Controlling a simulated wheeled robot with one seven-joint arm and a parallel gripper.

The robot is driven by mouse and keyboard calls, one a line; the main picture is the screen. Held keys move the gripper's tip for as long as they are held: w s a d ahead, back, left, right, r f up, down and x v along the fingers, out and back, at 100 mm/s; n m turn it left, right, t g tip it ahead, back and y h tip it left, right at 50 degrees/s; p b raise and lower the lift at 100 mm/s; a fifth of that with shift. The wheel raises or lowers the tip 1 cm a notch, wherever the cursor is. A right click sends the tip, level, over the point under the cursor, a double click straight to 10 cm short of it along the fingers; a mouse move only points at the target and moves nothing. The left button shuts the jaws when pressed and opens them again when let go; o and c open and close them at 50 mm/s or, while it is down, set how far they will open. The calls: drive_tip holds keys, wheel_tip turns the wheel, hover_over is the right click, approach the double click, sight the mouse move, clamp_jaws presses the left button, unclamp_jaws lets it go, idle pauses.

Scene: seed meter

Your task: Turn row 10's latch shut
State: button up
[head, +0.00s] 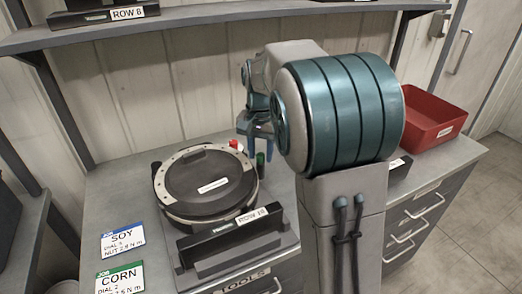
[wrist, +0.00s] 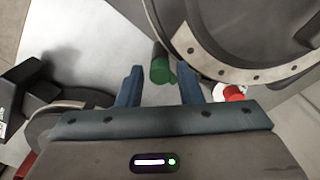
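The row 10 seed meter (head: 207,182) is a round dark unit with a pale bolted rim, on the bench behind the "ROW 10" label (head: 258,215). A dark handle-like piece with a green end (head: 260,158) stands by its right rim; it may be the latch, but I cannot tell for sure. The wrist view shows this green end (wrist: 160,72) between the two blue fingers of my gripper (wrist: 160,67). My gripper is open, with gaps visible on both sides. A red knob (wrist: 232,92) with a white base sits right of the fingers, by the rim.
A red bin (head: 432,118) stands at the bench's right end. SOY (head: 123,240) and CORN (head: 120,277) job cards lie at the left front. A shelf (head: 200,17) with a "ROW 8" unit (head: 105,14) runs above. The meter's rim (wrist: 205,60) is close to my right finger.

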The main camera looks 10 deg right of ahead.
clamp_jaws()
drive_tip(key=shift+n, duration=0.3)
drive_tip(key=n, duration=0.3)
drive_tip(key=n+p, duration=0.1)
drive_tip(key=n, duration=0.8)
drive_tip(key=shift+n, duration=0.3)
drive_tip(key=n+p, duration=0.1)
drive_tip(key=n, duration=0.3)
drive_tip(key=shift+n, duration=0.3)
